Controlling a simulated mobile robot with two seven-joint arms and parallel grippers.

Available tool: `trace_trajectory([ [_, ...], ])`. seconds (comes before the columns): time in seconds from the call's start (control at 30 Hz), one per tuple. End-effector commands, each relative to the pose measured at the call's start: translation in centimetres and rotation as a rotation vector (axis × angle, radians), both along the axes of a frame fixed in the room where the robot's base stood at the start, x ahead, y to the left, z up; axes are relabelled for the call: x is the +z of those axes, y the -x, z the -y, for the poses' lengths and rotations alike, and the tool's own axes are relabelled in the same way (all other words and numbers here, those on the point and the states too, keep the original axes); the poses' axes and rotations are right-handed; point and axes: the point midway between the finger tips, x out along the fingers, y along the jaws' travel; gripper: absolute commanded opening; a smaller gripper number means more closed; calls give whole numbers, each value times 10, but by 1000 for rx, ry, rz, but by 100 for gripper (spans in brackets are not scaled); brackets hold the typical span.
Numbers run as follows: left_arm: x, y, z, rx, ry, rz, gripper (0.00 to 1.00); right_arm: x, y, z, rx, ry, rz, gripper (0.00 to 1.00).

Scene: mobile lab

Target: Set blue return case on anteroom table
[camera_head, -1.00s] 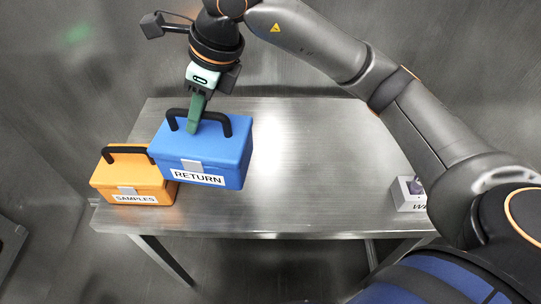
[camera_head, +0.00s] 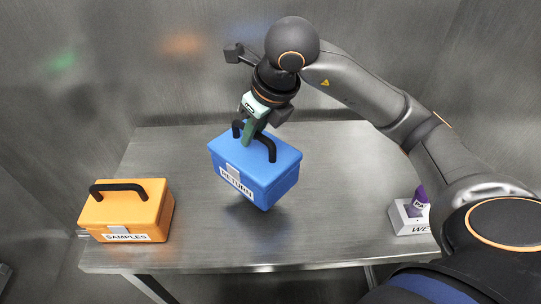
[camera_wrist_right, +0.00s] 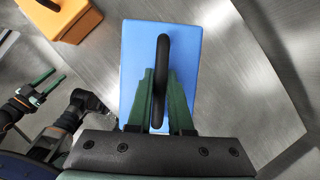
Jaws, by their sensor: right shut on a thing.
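The blue return case (camera_head: 262,176), with a white RETURN label and a black handle, hangs from my right gripper (camera_head: 250,134) over the middle of the steel table (camera_head: 340,215). It is turned and slightly tilted, and a shadow lies on the table below it. In the right wrist view the green fingers of my right gripper (camera_wrist_right: 160,98) are shut on the black handle, with the blue case (camera_wrist_right: 190,50) beyond. My left gripper (camera_wrist_right: 35,88) shows at the left of the right wrist view, its two green fingers apart and empty.
An orange SAMPLES case (camera_head: 128,212) stands at the table's left front; it also shows in the wrist view (camera_wrist_right: 62,15). A small grey box (camera_head: 408,218) with a purple item (camera_head: 418,201) stands at the right. The table between is clear. Metal walls stand behind.

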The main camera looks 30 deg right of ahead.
Motion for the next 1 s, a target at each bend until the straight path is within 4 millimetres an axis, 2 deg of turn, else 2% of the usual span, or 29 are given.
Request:
trace_trajectory([
  [0.03,-3,0,0,-1,0,-2,50,-10,3,8,-5,1,-1,0],
  [0.2,-4,-1,2,-3,2,-2,50,-29,8,23,-2,0,2,0],
  [0.43,0,-9,4,-7,5,15,50,-41,11,32,-1,0,3,0],
  [0.67,2,-10,5,-9,6,16,50,-68,12,33,1,-1,2,0],
  [1.0,-1,-8,5,-11,7,12,50,-72,11,33,1,-1,6,0],
])
